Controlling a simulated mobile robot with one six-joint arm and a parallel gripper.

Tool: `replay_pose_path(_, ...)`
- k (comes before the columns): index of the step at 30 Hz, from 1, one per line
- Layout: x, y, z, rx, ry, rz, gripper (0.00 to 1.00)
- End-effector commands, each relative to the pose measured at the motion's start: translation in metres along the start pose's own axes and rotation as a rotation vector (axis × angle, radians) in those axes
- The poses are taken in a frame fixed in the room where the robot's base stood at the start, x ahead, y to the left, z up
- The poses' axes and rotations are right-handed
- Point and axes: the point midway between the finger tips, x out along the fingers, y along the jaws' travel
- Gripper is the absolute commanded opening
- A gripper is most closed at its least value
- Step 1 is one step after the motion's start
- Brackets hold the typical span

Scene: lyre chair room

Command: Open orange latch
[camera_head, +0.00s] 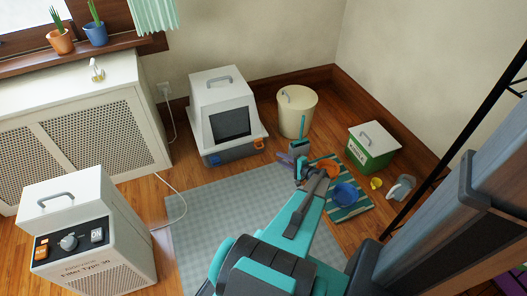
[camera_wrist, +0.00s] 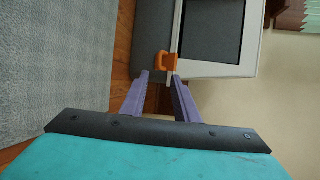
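The orange latch (camera_head: 258,143) is on the grey base of the white hooded box (camera_head: 220,97), at its front right corner. In the wrist view the latch (camera_wrist: 163,62) lies just beyond my purple fingertips, close to the line between them. My gripper (camera_wrist: 157,76) is open, with a gap between its two fingers and nothing seen held. I cannot tell whether a fingertip touches the latch. In the head view my gripper (camera_head: 284,158) is to the right of the latch, low near the floor. The box's dark front panel (camera_wrist: 208,32) also shows.
A cream bin (camera_head: 297,111) stands behind my gripper. A striped mat (camera_head: 347,209) with a blue bowl (camera_head: 345,194) and an orange bowl (camera_head: 327,167) lies to the right. A green-and-white box (camera_head: 372,149) stands farther right. The grey rug (camera_head: 215,210) is clear on its left part.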

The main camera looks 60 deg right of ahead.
Motion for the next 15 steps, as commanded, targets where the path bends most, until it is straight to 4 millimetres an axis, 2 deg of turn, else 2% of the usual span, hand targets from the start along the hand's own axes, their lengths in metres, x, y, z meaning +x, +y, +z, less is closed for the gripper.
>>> replay_pose_path(8,0.026,0.002,0.000,0.000,-0.002,0.000,0.28)
replay_pose_path(15,0.061,0.002,0.000,-0.001,-0.002,0.000,0.28)
